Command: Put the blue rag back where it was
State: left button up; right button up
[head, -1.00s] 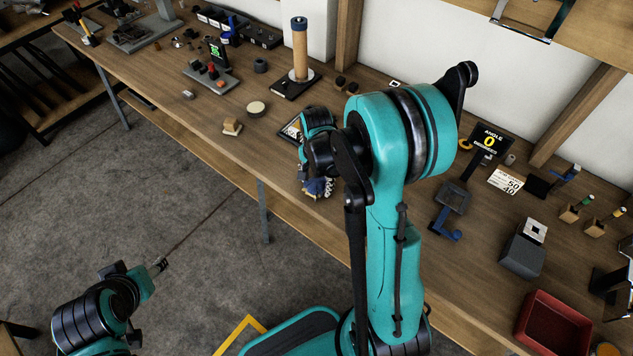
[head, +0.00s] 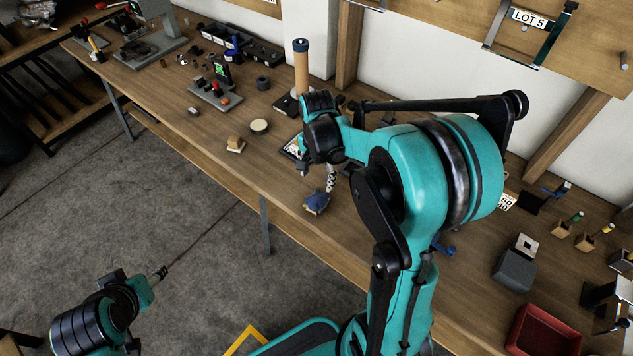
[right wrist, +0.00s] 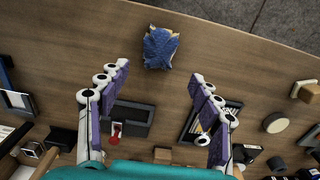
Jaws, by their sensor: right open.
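The blue rag (head: 317,201) lies crumpled on the wooden workbench (head: 275,172), near its front edge.
A red tray (head: 543,332) and a grey box (head: 514,270) are at the right. Bare bench surrounds the rag.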

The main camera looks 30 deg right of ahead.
jog(key=s+a+r+n+t, duration=0.7)
jog(key=s+a+r+n, duration=0.2)
jog(key=n, duration=0.4)
jog(key=shift+s+a, duration=0.8)
jog(key=shift+s, duration=0.2)
